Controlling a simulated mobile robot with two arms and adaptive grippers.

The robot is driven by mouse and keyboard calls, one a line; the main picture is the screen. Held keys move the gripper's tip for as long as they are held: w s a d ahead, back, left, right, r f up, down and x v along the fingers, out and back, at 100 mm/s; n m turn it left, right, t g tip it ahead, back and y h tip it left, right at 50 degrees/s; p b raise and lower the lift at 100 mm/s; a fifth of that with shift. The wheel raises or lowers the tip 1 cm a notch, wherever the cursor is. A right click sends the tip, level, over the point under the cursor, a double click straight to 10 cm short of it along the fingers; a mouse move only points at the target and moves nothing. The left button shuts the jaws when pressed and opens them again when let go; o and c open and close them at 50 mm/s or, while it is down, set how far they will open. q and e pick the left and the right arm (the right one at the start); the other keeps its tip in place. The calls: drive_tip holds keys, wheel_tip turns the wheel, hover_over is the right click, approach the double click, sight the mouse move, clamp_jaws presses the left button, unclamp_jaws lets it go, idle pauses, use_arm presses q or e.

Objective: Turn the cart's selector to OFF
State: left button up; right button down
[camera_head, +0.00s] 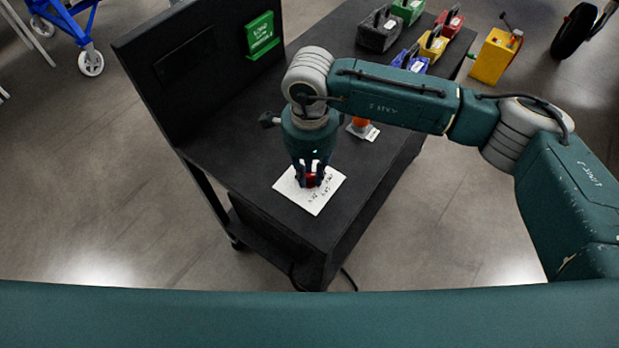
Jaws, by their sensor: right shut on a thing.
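The cart (256,222) is a black wheeled table with an upright black panel at its left back. My right gripper (310,180) points down over a white square plate with lettering (318,203) near the cart's front corner. Its fingers are shut around a small red part (312,181) on that plate, which looks like the selector. The fingers hide most of the red part, so its pointing direction cannot be told. The lettering is too small to read. My left gripper is not in view.
An orange part on a second white plate (366,133) sits behind my right arm. Several coloured boxes with handles, such as a yellow one (433,46), stand at the cart's far end. A green sign (262,36) is on the panel. A yellow box (495,56) stands beyond.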

sight(309, 177)
drive_tip(key=shift+r, duration=0.1)
idle(0.5)
drive_tip(key=c, duration=1.5)
unclamp_jaws()
drive_tip(key=shift+c, duration=0.2)
wheel_tip(309, 177, up, 12)
